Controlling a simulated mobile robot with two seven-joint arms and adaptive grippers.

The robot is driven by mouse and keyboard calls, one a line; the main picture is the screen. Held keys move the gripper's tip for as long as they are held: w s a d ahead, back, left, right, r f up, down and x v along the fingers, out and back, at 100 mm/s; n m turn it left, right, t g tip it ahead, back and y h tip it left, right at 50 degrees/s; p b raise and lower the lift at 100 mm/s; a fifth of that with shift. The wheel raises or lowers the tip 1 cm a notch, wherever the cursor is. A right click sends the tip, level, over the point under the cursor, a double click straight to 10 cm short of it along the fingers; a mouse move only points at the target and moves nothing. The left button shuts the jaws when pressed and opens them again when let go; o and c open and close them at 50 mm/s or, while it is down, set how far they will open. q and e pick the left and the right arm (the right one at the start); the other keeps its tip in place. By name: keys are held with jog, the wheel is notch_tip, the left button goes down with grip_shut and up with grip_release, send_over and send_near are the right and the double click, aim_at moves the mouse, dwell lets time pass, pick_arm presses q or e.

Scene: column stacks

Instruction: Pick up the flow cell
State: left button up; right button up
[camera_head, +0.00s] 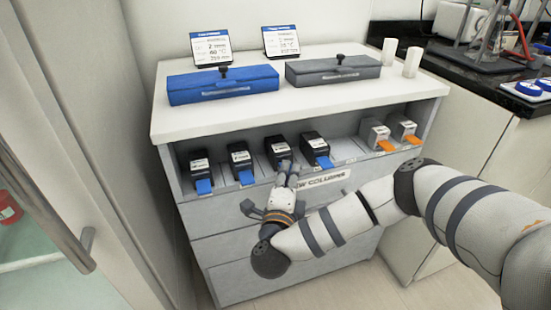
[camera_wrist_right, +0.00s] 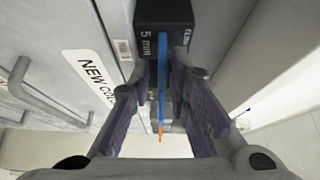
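Several black boxes with blue tabs stand in a row in the open shelf of the white cabinet. Two grey boxes with orange tabs (camera_head: 375,133) stand further right. Which one is the flow cell cannot be read from the labels. My right gripper (camera_head: 287,174) is at the shelf front, before the third black box (camera_head: 278,148). In the right wrist view a black box (camera_wrist_right: 163,13) marked "5 mm" is straight ahead, and its blue tab (camera_wrist_right: 162,60) lies between the two fingers. The right gripper (camera_wrist_right: 163,95) is open, with gaps beside the tab. My left gripper is out of view.
A blue case (camera_head: 222,86) and a grey case (camera_head: 333,70) lie on the cabinet top (camera_head: 300,103), with two display cards and two white cylinders. Drawers are below the shelf. A glass door with a handle is at left, a dark bench at right.

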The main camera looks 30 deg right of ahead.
jog(key=shift+w+r, duration=0.15)
grip_shut()
